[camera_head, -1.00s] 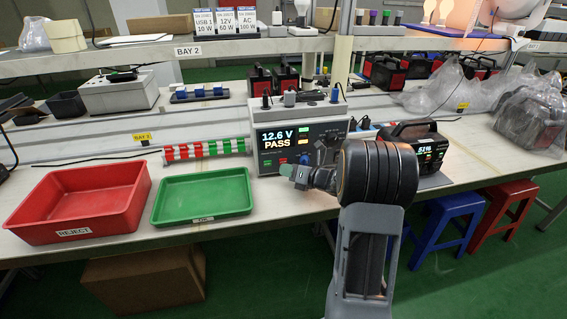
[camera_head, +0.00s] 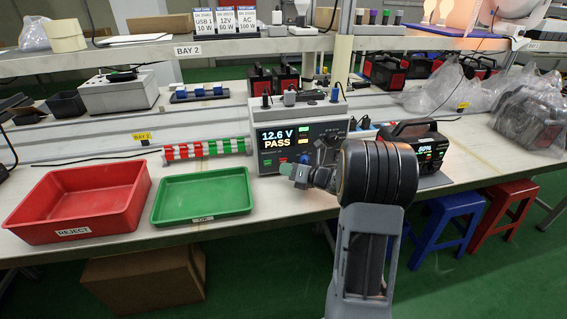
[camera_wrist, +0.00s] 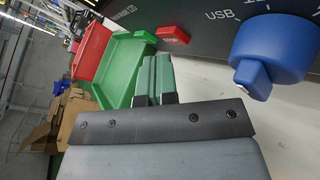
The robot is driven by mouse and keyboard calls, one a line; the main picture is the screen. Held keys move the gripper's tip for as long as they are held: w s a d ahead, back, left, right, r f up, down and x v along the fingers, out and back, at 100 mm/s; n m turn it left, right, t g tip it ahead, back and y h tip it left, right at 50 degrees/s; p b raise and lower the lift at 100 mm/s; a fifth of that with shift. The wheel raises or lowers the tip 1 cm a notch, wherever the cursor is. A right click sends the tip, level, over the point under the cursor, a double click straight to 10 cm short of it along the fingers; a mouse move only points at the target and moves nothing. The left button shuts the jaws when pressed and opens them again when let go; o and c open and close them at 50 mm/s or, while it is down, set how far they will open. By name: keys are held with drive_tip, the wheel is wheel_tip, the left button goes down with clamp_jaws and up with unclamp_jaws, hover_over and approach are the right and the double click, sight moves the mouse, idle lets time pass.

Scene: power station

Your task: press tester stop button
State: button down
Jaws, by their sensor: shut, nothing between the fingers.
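The tester (camera_head: 330,134) stands on the bench, its screen (camera_head: 277,138) reading "12.6 V PASS". Its red button (camera_wrist: 174,34) shows on the dark front panel in the wrist view, left of a large blue knob (camera_wrist: 268,50). In the head view, the red button (camera_head: 283,160) sits low on the panel under the screen. My gripper (camera_wrist: 158,62) is shut and empty, its green fingertips together. In the wrist view the tips are just below and left of the red button, apart from it in the picture. My wrist hides the panel's lower right in the head view.
A green tray (camera_head: 203,215) and a red reject bin (camera_head: 78,232) stand left of the tester. A striped red, white and green stack (camera_head: 205,149) lies behind the tray. A power station (camera_head: 415,142) stands to the right, close to my arm.

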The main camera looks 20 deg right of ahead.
drive_tip(key=shift+w+r+b, duration=0.45)
drive_tip(key=shift+r+b, duration=0.15)
drive_tip(key=shift+b, duration=0.05)
idle(1.2)
drive_tip(key=shift+f+b, duration=0.15)
drive_tip(key=shift+b, duration=0.4)
drive_tip(key=shift+s, duration=0.1)
drive_tip(key=shift+s+a+f+b, duration=0.1)
drive_tip(key=shift+s+f+b, duration=0.15)
drive_tip(key=shift+f, duration=0.15)
drive_tip(key=shift+s+a+f+b, duration=0.1)
drive_tip(key=shift+f+b, duration=0.15)
drive_tip(key=shift+f, duration=0.1)
drive_tip(key=shift+s+a+r+b, duration=0.15)
drive_tip(key=shift+s+b, duration=0.1)
drive_tip(key=shift+s, duration=0.9)
drive_tip(key=shift+s+a+r+b, duration=0.15)
drive_tip(key=shift+s+b, duration=0.05)
drive_tip(key=shift+s, duration=0.9)
